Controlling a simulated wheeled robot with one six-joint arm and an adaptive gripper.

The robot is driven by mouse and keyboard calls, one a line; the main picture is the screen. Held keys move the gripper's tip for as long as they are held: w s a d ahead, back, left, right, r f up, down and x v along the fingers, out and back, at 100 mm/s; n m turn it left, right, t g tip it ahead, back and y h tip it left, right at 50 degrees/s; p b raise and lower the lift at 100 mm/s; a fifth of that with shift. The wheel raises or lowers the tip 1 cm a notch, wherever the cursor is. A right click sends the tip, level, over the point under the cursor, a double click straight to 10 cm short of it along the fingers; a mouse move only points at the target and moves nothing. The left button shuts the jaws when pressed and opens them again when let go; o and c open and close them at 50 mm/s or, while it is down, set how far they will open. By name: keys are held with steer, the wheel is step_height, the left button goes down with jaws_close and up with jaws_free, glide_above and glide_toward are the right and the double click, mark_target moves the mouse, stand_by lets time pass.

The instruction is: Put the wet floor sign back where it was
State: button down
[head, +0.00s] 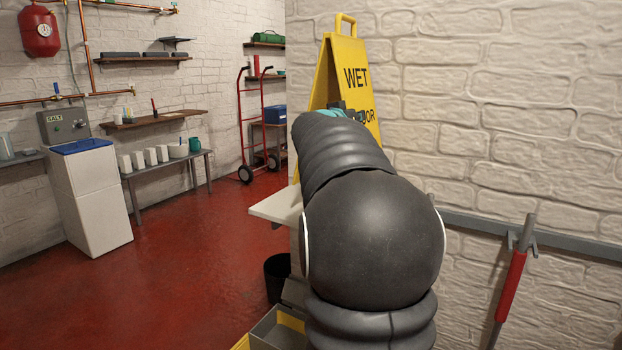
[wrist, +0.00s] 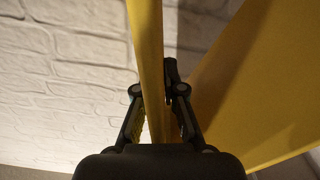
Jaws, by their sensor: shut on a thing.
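The yellow wet floor sign (head: 352,58) stands roughly upright in front of the white brick wall in the head view, with its handle at the top and the words "WET" and "OOR" visible. My arm hides its lower part, so I cannot tell what its feet touch. In the wrist view, one yellow panel of the sign (wrist: 147,45) runs between the fingers of my gripper (wrist: 156,92), which is shut on it. The other panel (wrist: 255,90) spreads out to the right of the fingers.
A pale ledge (head: 275,205) juts out left of my arm, with a black bin (head: 277,278) below. A red-handled tool (head: 512,285) hangs on a wall rail at right. A red hand truck (head: 262,120) and a low bench (head: 165,163) stand farther back. Red floor at left is open.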

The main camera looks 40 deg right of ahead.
steer(key=w+a+f, duration=0.2)
steer(key=w+f, duration=0.8)
steer(key=shift+a+f, duration=0.15)
steer(key=shift+f, duration=0.15)
steer(key=c, duration=1.3)
jaws_free()
